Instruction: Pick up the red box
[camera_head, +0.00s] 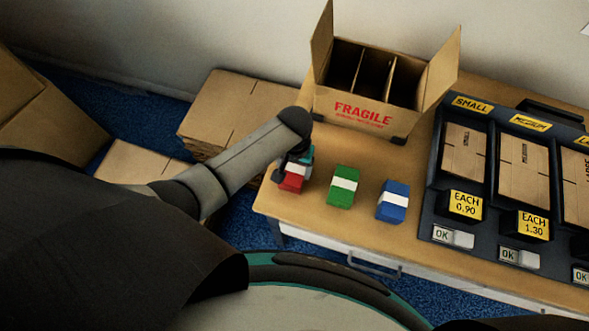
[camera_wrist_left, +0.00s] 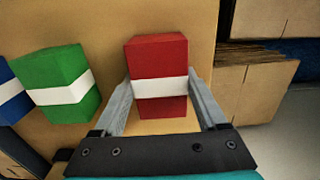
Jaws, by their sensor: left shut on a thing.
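The red box (camera_head: 291,182), with a white band, is at the left end of the table, partly hidden by my left gripper (camera_head: 295,168). In the left wrist view the red box (camera_wrist_left: 157,58) is between the two fingers of my left gripper (camera_wrist_left: 162,98), which is shut on it. I cannot tell whether the box touches the table. My right gripper does not show.
A green box (camera_head: 342,186) and a blue box (camera_head: 393,201) stand to the right on the table (camera_head: 330,222). An open carton (camera_head: 365,115) marked FRAGILE, with dividers, stands behind. A dark carton rack (camera_head: 480,190) is at right. Flat cartons (camera_head: 225,105) are stacked at left.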

